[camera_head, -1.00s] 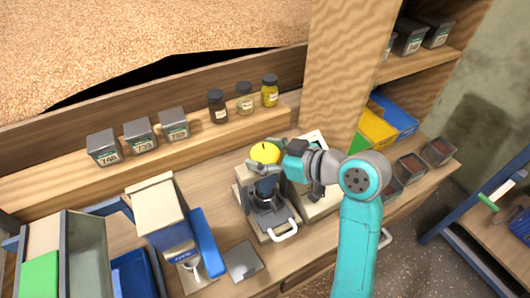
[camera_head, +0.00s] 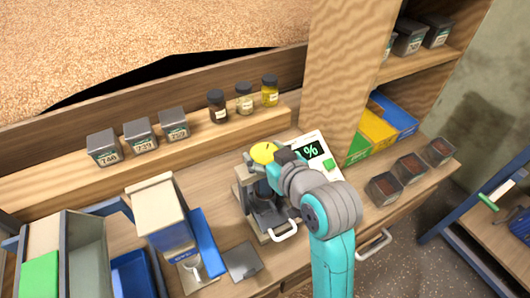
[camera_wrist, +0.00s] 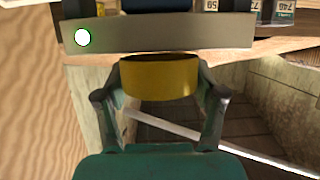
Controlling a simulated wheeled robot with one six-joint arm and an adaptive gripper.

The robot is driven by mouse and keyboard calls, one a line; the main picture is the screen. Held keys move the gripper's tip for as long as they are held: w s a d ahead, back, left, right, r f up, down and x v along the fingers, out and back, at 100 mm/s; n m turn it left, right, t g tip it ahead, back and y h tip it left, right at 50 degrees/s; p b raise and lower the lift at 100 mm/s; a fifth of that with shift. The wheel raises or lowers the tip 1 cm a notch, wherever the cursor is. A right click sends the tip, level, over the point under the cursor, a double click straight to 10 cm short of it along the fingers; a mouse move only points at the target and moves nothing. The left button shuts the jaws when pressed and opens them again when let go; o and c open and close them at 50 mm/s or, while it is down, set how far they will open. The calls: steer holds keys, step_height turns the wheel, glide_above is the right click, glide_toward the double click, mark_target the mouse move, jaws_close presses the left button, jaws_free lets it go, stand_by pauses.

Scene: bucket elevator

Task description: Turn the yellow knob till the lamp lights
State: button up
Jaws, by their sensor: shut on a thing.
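The yellow knob (camera_head: 262,152) sits on top of a small grey machine (camera_head: 241,188) on the bench. It has a dark mark on its top. In the wrist view the knob (camera_wrist: 160,80) shows as a yellow band between my two fingers. My gripper (camera_wrist: 160,76) is shut on it, with one finger at each side; it also shows in the head view (camera_head: 269,165). A small round lamp (camera_wrist: 82,37) on a grey metal plate shows bright white with a green rim in the wrist view. I cannot make out the lamp in the head view.
A white panel with a dark display showing green signs (camera_head: 311,150) stands right of the machine. A white hopper with a blue front (camera_head: 165,225) stands to the left. Jars (camera_head: 244,98) and grey tins (camera_head: 140,136) line the shelf behind. Dark-filled boxes (camera_head: 384,189) sit at the right.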

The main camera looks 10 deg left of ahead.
mark_target(265, 153)
steer(key=shift+m+t+h, duration=0.6)
steer(key=shift+m+h, duration=0.5)
steer(key=o, duration=1.2)
steer(key=shift+c, duration=0.2)
step_height(265, 153, up, 10)
steer(key=shift+f, duration=0.1)
